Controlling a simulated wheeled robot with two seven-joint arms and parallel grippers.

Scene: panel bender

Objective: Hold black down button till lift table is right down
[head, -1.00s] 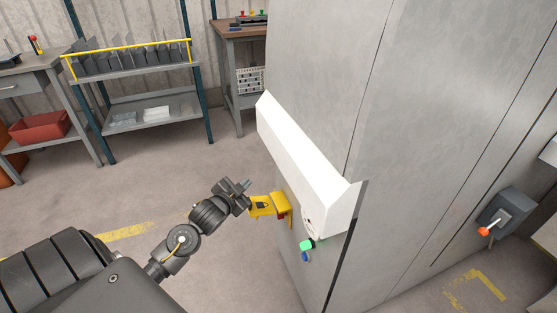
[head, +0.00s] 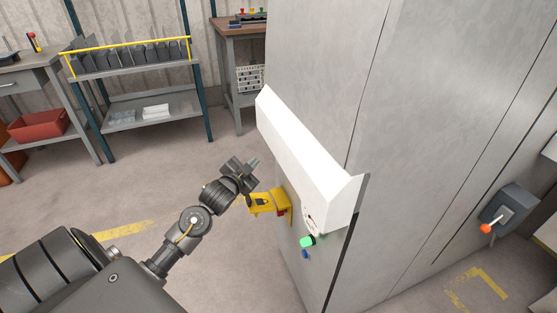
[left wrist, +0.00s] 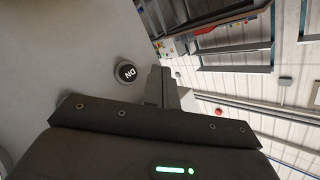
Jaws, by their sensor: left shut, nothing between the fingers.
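The black down button (left wrist: 126,72), a round cap marked DN in a pale ring, sits on the grey panel in the left wrist view. I cannot make it out in the head view. My left gripper (head: 255,163) is shut and empty, its tips pointing toward the grey cabinet, just above the yellow bracket. In the left wrist view its fingers (left wrist: 161,86) are just right of the button; whether they touch it I cannot tell. The lift table cannot be made out. My right gripper is not in view.
A yellow bracket (head: 263,204) juts from the cabinet (head: 420,120) under a white sloped ledge (head: 300,145). Green (head: 307,242) and blue (head: 305,254) buttons sit below. A grey switch box (head: 510,208) with an orange knob is at right.

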